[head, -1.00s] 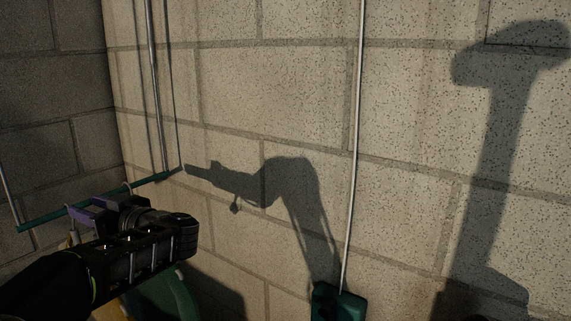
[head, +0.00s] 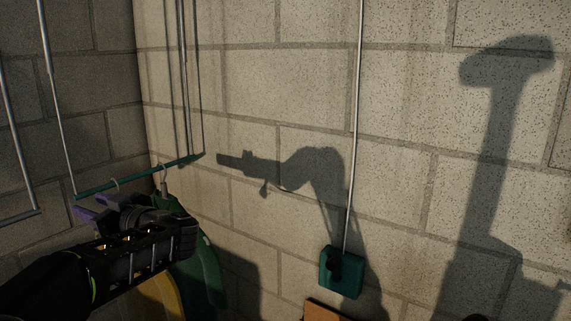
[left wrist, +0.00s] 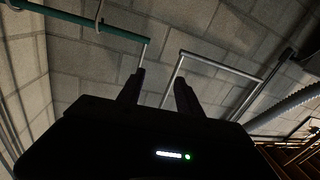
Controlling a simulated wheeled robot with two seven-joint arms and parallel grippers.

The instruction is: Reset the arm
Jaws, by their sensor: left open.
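My left arm comes in from the lower left in the head view. Its gripper (head: 97,208) has purple fingertips and points left, just below a green bar in the picture. In the left wrist view the two dark fingers (left wrist: 158,90) stand apart with nothing between them. I cannot tell how far the fingers are from the bar in depth. My right gripper is in neither view now.
The green bar (head: 130,178) carries hooks and hangs from thin rods by the wall corner; it also shows in the left wrist view (left wrist: 75,20). Green (head: 207,272) and yellow (head: 160,300) items hang below. A green box (head: 341,272) is on the block wall.

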